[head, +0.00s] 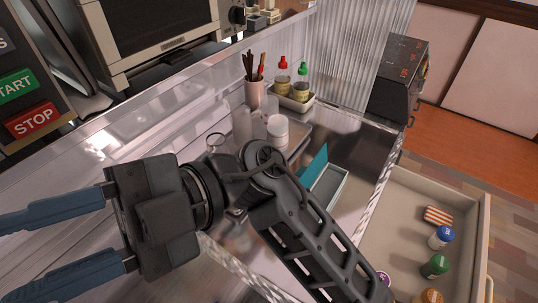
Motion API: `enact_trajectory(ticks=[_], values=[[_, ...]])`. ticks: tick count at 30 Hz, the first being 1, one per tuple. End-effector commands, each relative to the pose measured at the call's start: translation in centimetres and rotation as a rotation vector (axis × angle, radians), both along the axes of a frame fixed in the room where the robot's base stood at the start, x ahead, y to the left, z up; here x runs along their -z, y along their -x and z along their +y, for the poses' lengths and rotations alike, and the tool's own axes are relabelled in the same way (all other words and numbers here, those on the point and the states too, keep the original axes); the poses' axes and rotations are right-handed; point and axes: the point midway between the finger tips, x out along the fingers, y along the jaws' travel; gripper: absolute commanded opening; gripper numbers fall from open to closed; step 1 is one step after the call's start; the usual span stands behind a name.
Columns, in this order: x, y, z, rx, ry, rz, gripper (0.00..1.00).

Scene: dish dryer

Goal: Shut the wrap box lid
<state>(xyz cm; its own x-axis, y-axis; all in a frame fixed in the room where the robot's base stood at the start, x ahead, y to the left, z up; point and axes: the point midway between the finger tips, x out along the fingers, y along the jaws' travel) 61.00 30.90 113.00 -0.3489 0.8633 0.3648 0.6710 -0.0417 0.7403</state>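A small box (329,193) with a pale grey open inside stands on the counter right of centre; it appears to be the wrap box. Its teal lid (316,165) is raised along the left side, so the box is open. My arm covers the box's near lower part. My gripper (12,258) is at the left, pointing left, away from the box. Its two blue fingers are spread apart with nothing visible between them, and their tips run to or past the left picture edge.
Behind the box are a white jar (277,131), a utensil cup (255,92) and a tray (294,103) with two sauce bottles. An open drawer (400,213) holding several containers lies at the right. A dark box (394,85) stands at the back right.

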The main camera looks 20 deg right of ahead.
Motion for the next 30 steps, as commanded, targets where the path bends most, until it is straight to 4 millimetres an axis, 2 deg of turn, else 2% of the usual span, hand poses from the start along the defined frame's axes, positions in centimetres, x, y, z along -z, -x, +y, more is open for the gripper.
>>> enact_trajectory(ticks=[5, 8, 11, 14, 19, 24, 27, 30], values=[[4.0, -2.1, -0.1, -0.098, 0.372, -0.099, 0.43], [6.7, -3.8, -1.3, -0.123, 0.6, -0.129, 0.43], [9.3, -5.9, -3.6, -0.127, 0.838, -0.143, 0.43], [11.7, -8.4, -6.9, -0.104, 1.087, -0.145, 0.43], [14.2, -13.1, -14.7, -0.01, 1.516, -0.108, 0.43], [14.4, -16.9, -22.8, 0.129, 1.873, -0.044, 0.43], [13.9, -18.3, -26.4, 0.2, 2.014, -0.01, 0.43], [13.4, -19.0, -28.6, 0.248, 2.098, 0.014, 0.43]])
